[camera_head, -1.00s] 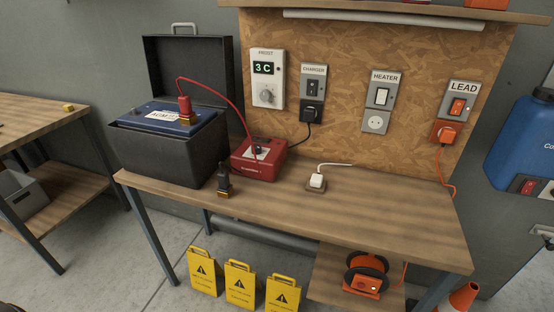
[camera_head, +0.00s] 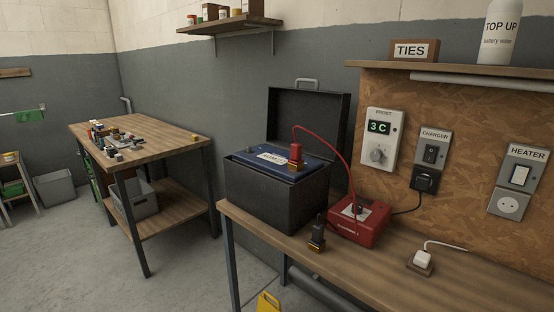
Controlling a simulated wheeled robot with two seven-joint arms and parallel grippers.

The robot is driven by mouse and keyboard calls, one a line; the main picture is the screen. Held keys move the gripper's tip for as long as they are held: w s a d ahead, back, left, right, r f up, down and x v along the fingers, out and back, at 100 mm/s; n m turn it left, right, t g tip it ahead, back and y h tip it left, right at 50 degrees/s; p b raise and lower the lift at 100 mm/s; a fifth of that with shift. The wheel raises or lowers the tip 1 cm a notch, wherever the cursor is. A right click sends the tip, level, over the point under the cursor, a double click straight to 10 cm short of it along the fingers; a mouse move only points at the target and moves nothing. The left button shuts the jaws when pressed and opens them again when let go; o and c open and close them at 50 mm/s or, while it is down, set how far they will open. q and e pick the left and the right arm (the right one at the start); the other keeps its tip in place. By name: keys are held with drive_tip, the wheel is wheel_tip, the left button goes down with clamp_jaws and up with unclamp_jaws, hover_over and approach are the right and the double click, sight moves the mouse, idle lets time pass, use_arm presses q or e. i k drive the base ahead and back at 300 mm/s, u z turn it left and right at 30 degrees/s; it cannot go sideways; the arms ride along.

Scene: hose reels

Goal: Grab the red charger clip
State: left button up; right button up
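The red charger clip (camera_head: 296,155) stands upright on the near right part of the blue battery (camera_head: 272,164), which sits in an open black box (camera_head: 277,196). A red cable (camera_head: 335,152) arches from the clip down to the red charger (camera_head: 358,222) on the bench. A black clip (camera_head: 317,235) with a yellowish lower end stands on the bench in front of the box, left of the charger. Neither of my grippers is in view.
The wooden bench (camera_head: 382,275) carries the box, charger and a white plug (camera_head: 421,261). The box's raised lid (camera_head: 306,131) stands behind the battery. A second table (camera_head: 160,142) with small items is at left. Open floor lies between them.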

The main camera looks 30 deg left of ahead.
sight(296, 149)
drive_tip(key=u, duration=0.6)
drive_tip(key=i, duration=0.8)
drive_tip(key=z, duration=0.25)
